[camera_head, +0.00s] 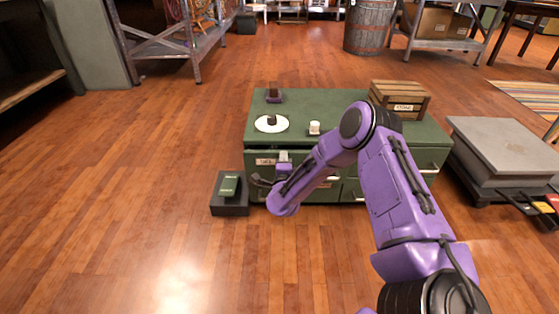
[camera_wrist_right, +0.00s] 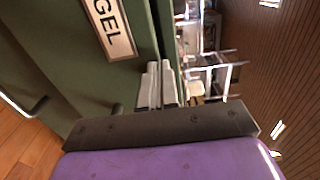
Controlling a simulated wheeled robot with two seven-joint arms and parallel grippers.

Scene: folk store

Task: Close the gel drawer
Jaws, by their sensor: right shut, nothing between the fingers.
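The green cabinet (camera_head: 345,98) stands ahead on the wooden floor, with drawers across its front. The gel drawer (camera_wrist_right: 82,65) shows in the right wrist view as a green front with a white "GEL" label (camera_wrist_right: 110,25). In the head view, its labelled front (camera_head: 266,161) is at the cabinet's upper left, partly hidden by my arm. I cannot tell how far it stands out. My right gripper (camera_wrist_right: 158,84) is shut and empty, its fingertips close to the drawer front near the label; contact is unclear. It also shows small in the head view (camera_head: 284,156). My left gripper is not in view.
On the cabinet top are a white disc (camera_head: 272,123), a small white jar (camera_head: 314,128) and a wooden crate (camera_head: 401,98). A dark box (camera_head: 230,209) stands left of the cabinet, a grey platform (camera_head: 508,146) on its right. The floor at left is clear.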

